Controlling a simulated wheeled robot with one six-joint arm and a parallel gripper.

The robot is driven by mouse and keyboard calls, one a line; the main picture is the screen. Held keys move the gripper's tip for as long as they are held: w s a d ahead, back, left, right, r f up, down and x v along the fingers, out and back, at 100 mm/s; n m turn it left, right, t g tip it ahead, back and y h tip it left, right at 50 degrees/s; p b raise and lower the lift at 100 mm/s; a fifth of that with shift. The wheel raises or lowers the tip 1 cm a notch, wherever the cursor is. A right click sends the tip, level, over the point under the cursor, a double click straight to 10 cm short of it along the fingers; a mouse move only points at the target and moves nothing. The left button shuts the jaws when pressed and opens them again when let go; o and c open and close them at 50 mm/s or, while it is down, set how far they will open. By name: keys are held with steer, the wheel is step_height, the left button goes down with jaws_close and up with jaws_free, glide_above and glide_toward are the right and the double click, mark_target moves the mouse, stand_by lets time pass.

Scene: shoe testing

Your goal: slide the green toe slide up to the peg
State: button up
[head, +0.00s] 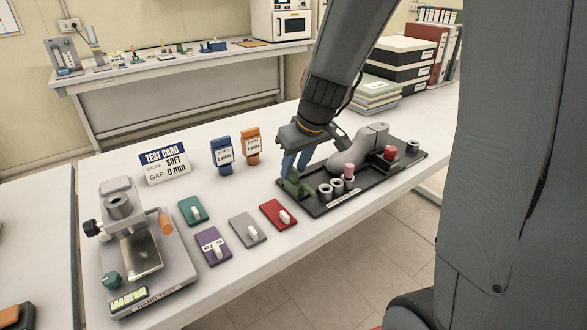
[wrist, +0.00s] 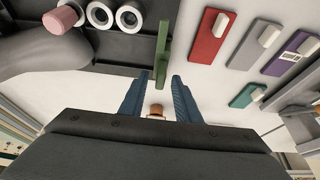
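The green toe slide (head: 296,186) stands at the near left end of the black fixture (head: 322,207). In the wrist view the green slide (wrist: 162,50) appears as an upright strip with its lower end between my fingertips. My gripper (head: 292,170) has blue fingers and is over the slide; in the wrist view my gripper (wrist: 160,76) is open, with a gap on each side of the slide.
Metal rings (head: 337,186) and a red knob (head: 390,153) sit on the fixture. Red (head: 272,215), grey (head: 245,230), purple (head: 211,247) and teal (head: 191,212) plates lie to the left. A hardness tester (head: 150,255) stands farther left. Binders and boxes (head: 400,68) are behind.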

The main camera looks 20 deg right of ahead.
steer(key=shift+w+f, duration=0.2)
steer(key=shift+f, duration=0.4)
jaws_close()
